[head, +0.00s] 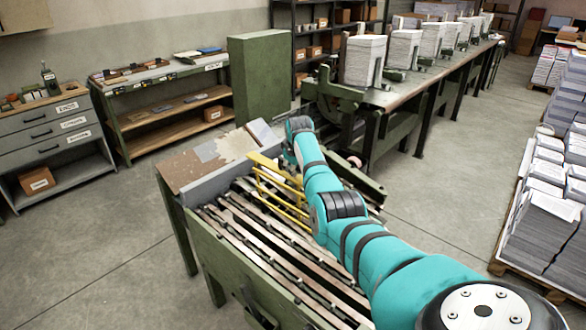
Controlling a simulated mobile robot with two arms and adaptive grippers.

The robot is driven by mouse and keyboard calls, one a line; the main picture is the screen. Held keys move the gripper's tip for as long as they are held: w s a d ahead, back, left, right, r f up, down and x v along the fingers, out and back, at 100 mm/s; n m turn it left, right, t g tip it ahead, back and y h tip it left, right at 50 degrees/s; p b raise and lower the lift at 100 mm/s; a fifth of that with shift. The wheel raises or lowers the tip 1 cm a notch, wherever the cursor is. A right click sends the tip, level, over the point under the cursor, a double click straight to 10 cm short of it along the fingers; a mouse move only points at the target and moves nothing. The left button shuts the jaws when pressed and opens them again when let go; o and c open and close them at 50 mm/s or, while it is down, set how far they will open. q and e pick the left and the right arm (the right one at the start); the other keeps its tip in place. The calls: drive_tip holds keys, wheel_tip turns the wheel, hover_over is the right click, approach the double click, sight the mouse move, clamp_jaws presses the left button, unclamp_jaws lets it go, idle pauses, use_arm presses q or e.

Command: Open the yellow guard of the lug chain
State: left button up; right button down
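The yellow guard (276,202), a frame of thin yellow bars, sits at the far end of the lug chain (262,244). The chain runs in long slats and dark rails along a green machine bed. My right arm reaches in from the lower right, over the chain, and its wrist end is just beyond the guard. The arm covers the guard's right side. My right gripper is hidden behind the arm, so I cannot see whether it touches the guard. I cannot tell how far the guard is raised. My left gripper is out of the picture.
Beyond the guard, a long table (385,98) carries several paper stacks (364,60). A green cabinet (262,75) and a shelf bench (165,105) stand at the back left. Pallets of printed stacks (545,235) line the right. Floor is clear at left and between table and pallets.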

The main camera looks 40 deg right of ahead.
drive_tip(key=shift+d+r, duration=0.1)
drive_tip(key=shift+r, duration=0.1)
drive_tip(key=c, duration=1.3)
unclamp_jaws()
drive_tip(key=shift+c, duration=0.2)
drive_tip(key=shift+o, duration=0.3)
drive_tip(key=v, duration=1.2)
